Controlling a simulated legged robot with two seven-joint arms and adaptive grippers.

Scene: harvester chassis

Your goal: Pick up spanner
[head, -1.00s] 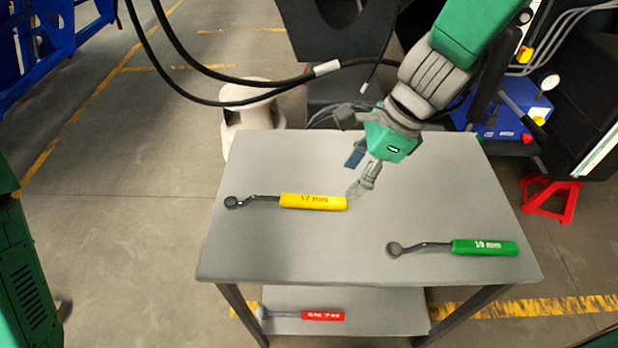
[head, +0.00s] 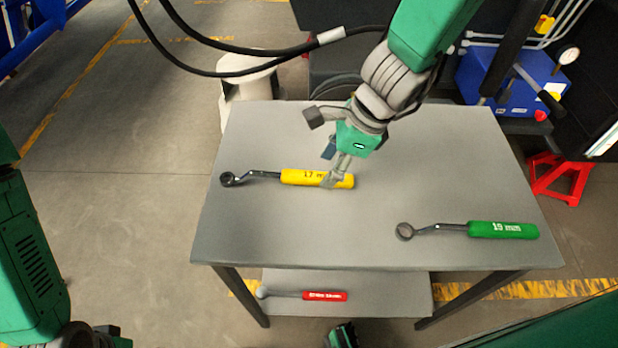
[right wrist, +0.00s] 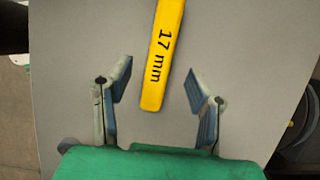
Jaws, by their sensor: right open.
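A spanner with a yellow handle marked 17 mm (head: 300,177) lies on the grey table top, its dark ring end to the left. A spanner with a green handle marked 19 mm (head: 500,230) lies at the right of the table. A tool with a red handle (head: 325,295) lies on the lower shelf. My right gripper (head: 335,175) is over the right end of the yellow handle. In the right wrist view the yellow handle (right wrist: 162,60) reaches between the open fingers (right wrist: 160,95), apart from both. At the bottom edge a dark green part shows, but my left gripper's fingers cannot be made out.
The grey table (head: 300,230) has bare room in the middle and front. A red stand (head: 558,178) is on the floor to the right. A blue box with a gauge (head: 510,85) is at the back right. Black cables (head: 250,50) hang behind the table.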

